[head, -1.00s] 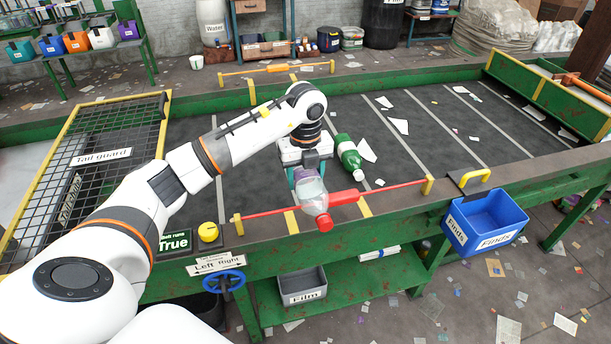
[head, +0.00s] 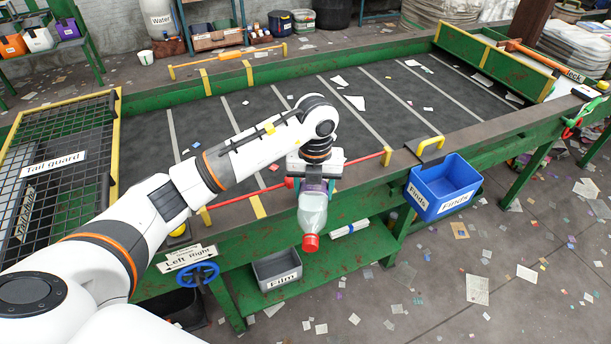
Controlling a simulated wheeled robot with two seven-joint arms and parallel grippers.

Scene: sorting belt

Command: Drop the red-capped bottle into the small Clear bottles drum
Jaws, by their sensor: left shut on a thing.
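The red-capped bottle (head: 312,214) is clear, with its red cap pointing down. My left gripper (head: 316,184) is shut on its upper end and holds it in the air by the front edge of the belt. Part of the bottle's upper end is hidden by the gripper. I cannot read a Clear bottles label on any drum in view. My right gripper is not in view.
A blue Finds bin (head: 445,188) hangs on the front of the belt frame, right of the bottle. A grey Film bin (head: 277,270) sits on the lower shelf. A red bar (head: 355,164) runs along the front edge. The floor at right has scattered scraps.

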